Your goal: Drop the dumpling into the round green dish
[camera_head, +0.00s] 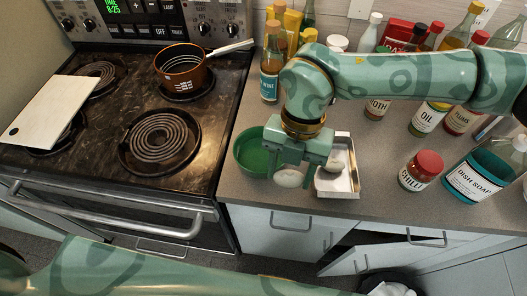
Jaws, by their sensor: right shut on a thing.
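The round green dish (246,153) sits on the counter right of the stove. My right gripper (291,172) points down over the counter, between the dish and a metal tray. It is shut on a pale, rounded dumpling (289,178), which shows below the fingers. The dumpling appears at the dish's right side in the picture; its height above the counter is hard to tell. The gripper hides part of the dish's right side. My left arm crosses the bottom of the view, but its gripper is out of the picture.
The metal tray (353,178) stands right of the gripper with a pale item in it. A chilli jar (422,171), a dish soap bottle (480,178) and several bottles fill the right and back. On the stove are a copper pan (181,72) and a white board (48,108).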

